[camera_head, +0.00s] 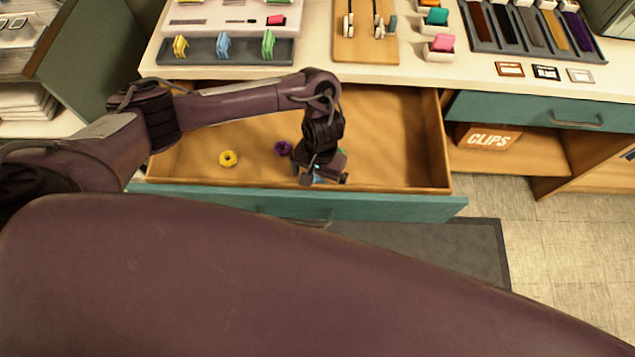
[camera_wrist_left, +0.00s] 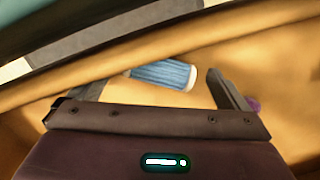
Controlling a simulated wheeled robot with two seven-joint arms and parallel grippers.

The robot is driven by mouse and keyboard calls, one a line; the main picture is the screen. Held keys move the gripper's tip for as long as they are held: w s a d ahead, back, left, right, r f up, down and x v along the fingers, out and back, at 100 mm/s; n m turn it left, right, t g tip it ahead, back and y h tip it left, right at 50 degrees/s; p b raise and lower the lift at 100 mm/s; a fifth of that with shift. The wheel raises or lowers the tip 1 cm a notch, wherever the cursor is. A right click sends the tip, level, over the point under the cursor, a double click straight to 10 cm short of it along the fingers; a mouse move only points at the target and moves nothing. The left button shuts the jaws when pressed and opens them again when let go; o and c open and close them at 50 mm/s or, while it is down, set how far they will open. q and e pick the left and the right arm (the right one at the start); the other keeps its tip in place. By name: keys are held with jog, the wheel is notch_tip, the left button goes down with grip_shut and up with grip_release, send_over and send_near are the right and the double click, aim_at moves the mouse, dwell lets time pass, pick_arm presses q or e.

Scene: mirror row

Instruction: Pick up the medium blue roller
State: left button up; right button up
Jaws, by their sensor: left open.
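The blue roller (camera_wrist_left: 163,74) lies in the open drawer, beside the drawer's front wall, in the left wrist view. It is a ribbed blue cylinder with a pale end, and part of it is hidden by my gripper. My left gripper (camera_wrist_left: 158,88) is open, with one finger on each side of the roller. In the head view my left gripper (camera_head: 321,178) reaches down into the drawer and covers most of the roller; a bit of blue (camera_head: 318,179) shows under it. My right gripper is not in view.
A yellow ring-shaped roller (camera_head: 228,158) and a purple one (camera_head: 283,148) lie in the drawer (camera_head: 400,130) left of my gripper. The drawer's teal front (camera_head: 400,207) is pulled out. The counter above holds trays of clips and combs. The drawer's right half is clear.

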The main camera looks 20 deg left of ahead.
pick_arm(q)
jog(key=c, duration=1)
jog(key=shift+c, duration=0.2)
